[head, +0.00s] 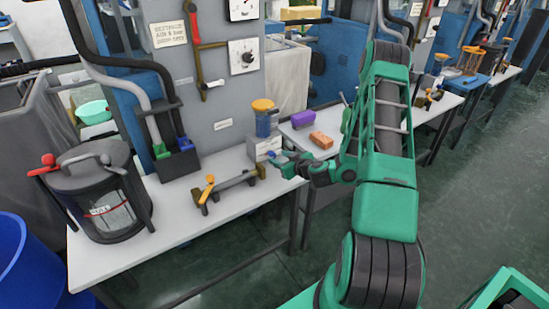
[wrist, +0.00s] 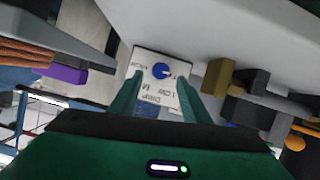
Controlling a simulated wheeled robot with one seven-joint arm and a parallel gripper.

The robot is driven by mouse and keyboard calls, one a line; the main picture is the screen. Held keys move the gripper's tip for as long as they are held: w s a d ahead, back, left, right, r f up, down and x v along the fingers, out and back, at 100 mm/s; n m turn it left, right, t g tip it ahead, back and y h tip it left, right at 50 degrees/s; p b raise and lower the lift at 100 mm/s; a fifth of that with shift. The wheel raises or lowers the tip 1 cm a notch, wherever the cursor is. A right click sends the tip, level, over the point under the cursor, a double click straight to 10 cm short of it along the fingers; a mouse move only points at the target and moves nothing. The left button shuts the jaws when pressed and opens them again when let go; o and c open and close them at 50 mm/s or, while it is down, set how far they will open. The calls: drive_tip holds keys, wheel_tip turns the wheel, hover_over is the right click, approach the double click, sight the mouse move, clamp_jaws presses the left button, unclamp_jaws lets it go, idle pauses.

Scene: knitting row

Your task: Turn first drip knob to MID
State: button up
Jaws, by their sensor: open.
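The first drip knob (wrist: 161,70) is a small blue dial on a white label plate (wrist: 146,62), at the upper middle of the wrist view. The plate has HIGH, a partly hidden word starting with M, LOW and DRIP printed on it. A small orange mark shows at the knob's lower right, on the LOW side. In the head view the knob (head: 271,154) is on the front of a white box (head: 262,143) below an oiler with an orange cap (head: 263,106). My gripper (head: 281,160) is open, its green fingers (wrist: 160,86) on either side of the knob; contact is unclear.
A rail with an orange lever (head: 209,183) lies left of the gripper on the white table (head: 180,218). A dark lidded pot (head: 100,190) stands further left. A purple block (head: 303,118) and an orange brick (head: 321,140) lie on the table to the right.

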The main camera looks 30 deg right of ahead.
sight(274, 155)
drive_tip(key=shift+x, duration=2.4)
drive_tip(key=c, duration=1)
drive_tip(key=shift+d, duration=0.25)
drive_tip(key=shift+c, duration=0.2)
drive_tip(key=shift+a, duration=0.1)
